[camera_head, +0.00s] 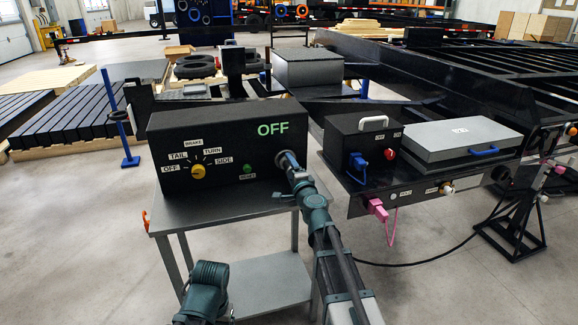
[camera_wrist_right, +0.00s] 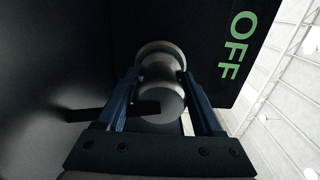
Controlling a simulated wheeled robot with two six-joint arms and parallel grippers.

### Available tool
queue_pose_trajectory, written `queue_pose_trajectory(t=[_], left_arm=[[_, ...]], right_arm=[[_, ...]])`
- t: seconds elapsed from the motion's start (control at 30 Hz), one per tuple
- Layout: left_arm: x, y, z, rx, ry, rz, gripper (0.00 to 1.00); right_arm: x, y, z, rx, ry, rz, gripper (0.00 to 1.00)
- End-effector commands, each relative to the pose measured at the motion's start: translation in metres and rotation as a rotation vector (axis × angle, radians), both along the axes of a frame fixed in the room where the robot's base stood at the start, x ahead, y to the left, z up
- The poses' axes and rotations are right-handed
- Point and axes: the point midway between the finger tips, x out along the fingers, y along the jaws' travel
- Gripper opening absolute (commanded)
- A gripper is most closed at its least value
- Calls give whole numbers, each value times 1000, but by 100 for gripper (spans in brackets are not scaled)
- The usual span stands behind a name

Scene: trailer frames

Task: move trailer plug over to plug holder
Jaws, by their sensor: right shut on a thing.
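The trailer plug (camera_wrist_right: 160,85) is a grey metal cylinder at the right side of the black control box (camera_head: 215,135); whether it is seated there is hard to tell. My right gripper (camera_wrist_right: 160,92) is shut around it, with one blue-edged finger on each side. My left gripper is not visible, only part of that arm.
The box reads OFF and rests on a grey metal table (camera_head: 215,208) with an orange hook (camera_head: 146,220) at its left edge.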

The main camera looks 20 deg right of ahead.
Motion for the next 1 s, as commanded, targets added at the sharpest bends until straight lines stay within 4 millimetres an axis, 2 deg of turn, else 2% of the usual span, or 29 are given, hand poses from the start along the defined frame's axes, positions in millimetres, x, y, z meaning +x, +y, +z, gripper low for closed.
queue_pose_trajectory(t=[1.0], left_arm=[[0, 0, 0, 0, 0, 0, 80]], right_arm=[[-40, -1, 0, 0, 0, 0, 0]])
